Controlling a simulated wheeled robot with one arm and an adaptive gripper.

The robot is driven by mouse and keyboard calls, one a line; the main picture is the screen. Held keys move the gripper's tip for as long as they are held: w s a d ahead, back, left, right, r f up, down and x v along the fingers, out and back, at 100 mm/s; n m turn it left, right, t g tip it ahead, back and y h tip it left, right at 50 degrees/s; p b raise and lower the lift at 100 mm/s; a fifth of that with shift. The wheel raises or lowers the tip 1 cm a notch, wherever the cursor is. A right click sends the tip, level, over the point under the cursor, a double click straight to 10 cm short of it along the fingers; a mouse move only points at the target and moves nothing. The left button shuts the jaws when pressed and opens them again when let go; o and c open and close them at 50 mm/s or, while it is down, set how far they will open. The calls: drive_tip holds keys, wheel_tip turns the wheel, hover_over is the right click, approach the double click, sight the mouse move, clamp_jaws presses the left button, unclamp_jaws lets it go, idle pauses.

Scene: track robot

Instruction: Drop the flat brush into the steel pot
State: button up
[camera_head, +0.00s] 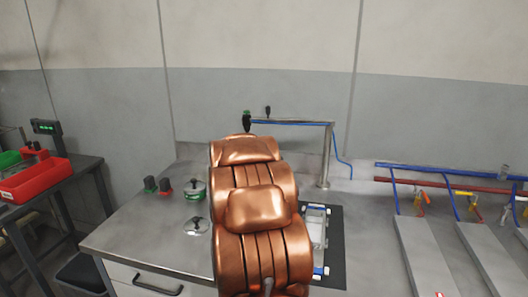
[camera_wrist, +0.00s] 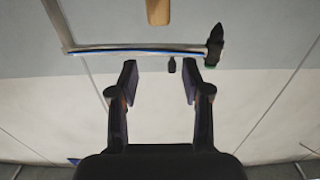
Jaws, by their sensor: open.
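A small steel pot (camera_head: 195,191) with a green band stands on the grey bench, left of my copper-coloured arm in the head view. A round steel piece with a dark knob, like a lid (camera_head: 196,227), lies in front of it. My gripper (camera_wrist: 159,75) is open and empty in the wrist view, facing the wall and pipe; my arm hides it in the head view. A tan, wooden-looking piece (camera_wrist: 158,12) shows at the wrist view's top edge, beyond the fingers. It may be the flat brush's handle, but I cannot tell. No brush is clear in the head view.
A steel pipe stand (camera_head: 325,160) with a blue hose rises behind my arm. Green and red knobbed items (camera_head: 158,187) stand left of the pot. A tray (camera_head: 315,230) sits on a dark mat at right. Bare bench (camera_head: 140,235) lies at front left.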

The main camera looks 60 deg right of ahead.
idle(0.4)
drive_tip(key=v, duration=1)
idle(0.5)
